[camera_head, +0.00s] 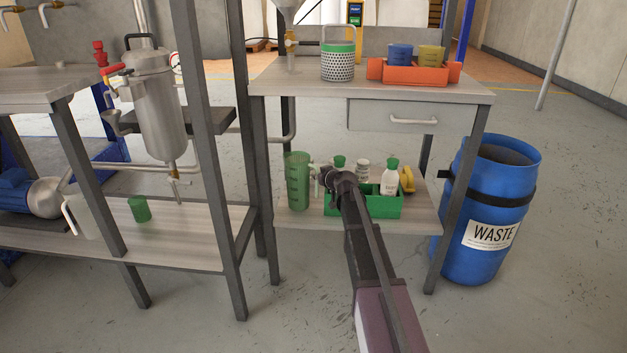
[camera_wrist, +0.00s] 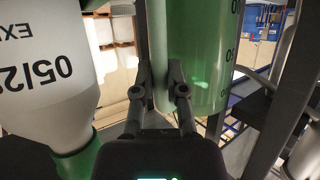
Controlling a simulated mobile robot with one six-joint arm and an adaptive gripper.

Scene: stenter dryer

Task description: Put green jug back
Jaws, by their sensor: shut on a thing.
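The green jug (camera_head: 297,182) is a tall, translucent measuring jug, upright at the left end of the lower shelf (camera_head: 405,222) of the right-hand table. I cannot tell whether its base touches the shelf. My gripper (camera_head: 318,174) is at its right side, with the jaws shut on its handle. In the wrist view my gripper (camera_wrist: 162,75) has its two fingers on either side of the pale green handle, and the jug's marked wall (camera_wrist: 205,60) fills the space beside it. My forearm hides part of the shelf.
A green crate (camera_head: 385,206) with white green-capped bottles (camera_head: 389,178) stands just right of the jug. One labelled bottle (camera_wrist: 45,70) is close in the wrist view. A blue waste barrel (camera_head: 490,205) stands right of the table. A green cup (camera_head: 139,209) is on the left rack.

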